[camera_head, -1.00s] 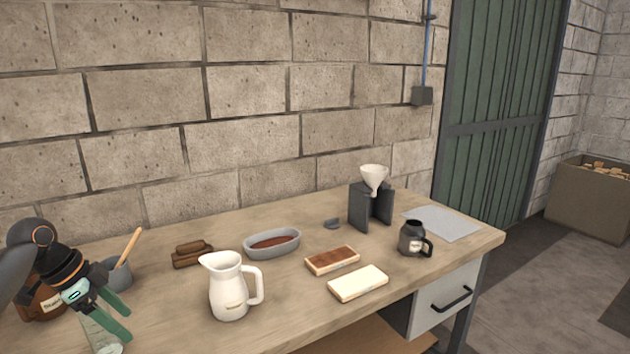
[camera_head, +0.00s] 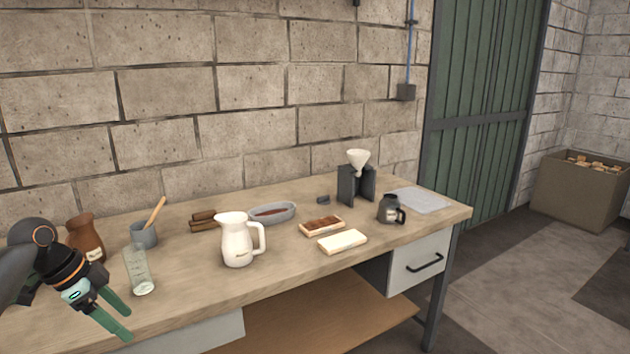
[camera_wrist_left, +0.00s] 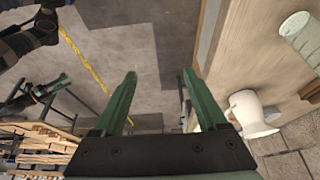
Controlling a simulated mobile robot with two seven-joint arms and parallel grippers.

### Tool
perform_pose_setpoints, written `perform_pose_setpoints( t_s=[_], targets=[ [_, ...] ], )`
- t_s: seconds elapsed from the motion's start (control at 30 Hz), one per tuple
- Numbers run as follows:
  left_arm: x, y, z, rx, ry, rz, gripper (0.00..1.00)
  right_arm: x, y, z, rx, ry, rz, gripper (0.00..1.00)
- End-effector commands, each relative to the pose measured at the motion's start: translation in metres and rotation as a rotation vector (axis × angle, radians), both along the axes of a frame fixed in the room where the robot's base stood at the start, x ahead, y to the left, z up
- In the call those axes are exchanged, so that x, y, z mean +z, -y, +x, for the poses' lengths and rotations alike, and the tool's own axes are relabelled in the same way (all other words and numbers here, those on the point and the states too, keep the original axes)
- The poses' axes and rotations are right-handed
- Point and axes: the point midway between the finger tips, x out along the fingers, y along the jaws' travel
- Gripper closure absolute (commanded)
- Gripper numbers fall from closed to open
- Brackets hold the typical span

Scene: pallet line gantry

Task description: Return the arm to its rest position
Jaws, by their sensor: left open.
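My left gripper (camera_head: 122,318) has green fingers and hangs at the left front edge of the wooden workbench (camera_head: 290,268). Its fingers are apart with nothing between them. In the left wrist view the open fingers (camera_wrist_left: 158,85) point past the bench edge over the grey floor. A clear glass (camera_head: 139,272) stands on the bench just behind the gripper. A white pitcher (camera_head: 236,243) stands to the right of it. The glass (camera_wrist_left: 303,38) and pitcher (camera_wrist_left: 247,112) also show in the left wrist view, apart from the fingers.
A brown jug (camera_head: 86,240), a grey cup (camera_head: 144,236) with a wooden stick, a grey dish (camera_head: 272,213), two flat blocks, a dark mug (camera_head: 391,210) and a white funnel (camera_head: 358,160) on a dark stand are on the bench. Floor in front is partly clear.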

Motion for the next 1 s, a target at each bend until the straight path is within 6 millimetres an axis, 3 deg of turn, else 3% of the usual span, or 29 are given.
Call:
perform_pose_setpoints(
  t_s=[0.27,0.47,0.6,0.7,0.83,1.0],
  targets=[
    [-0.097,0.044,0.001,0.084,0.004,0.028,0.25,0.000,0.000,-0.001,-0.001,-0.003,0.000,0.50],
    [-0.182,0.090,-0.020,0.179,0.040,0.014,0.25,0.003,0.000,0.003,0.000,0.006,0.001,0.50],
    [-0.237,0.128,-0.050,0.270,0.084,-0.027,0.25,0.003,0.000,0.002,0.000,0.004,0.001,0.50],
    [-0.267,0.152,-0.077,0.343,0.115,-0.070,0.25,0.003,0.000,0.002,0.000,0.004,0.001,0.50],
    [-0.294,0.177,-0.117,0.449,0.158,-0.130,0.25,0.003,0.000,0.001,0.000,0.002,0.000,0.50],
    [-0.309,0.200,-0.174,0.599,0.218,-0.212,0.25,0.003,0.000,0.000,0.000,0.001,0.000,0.50]
  ],
)
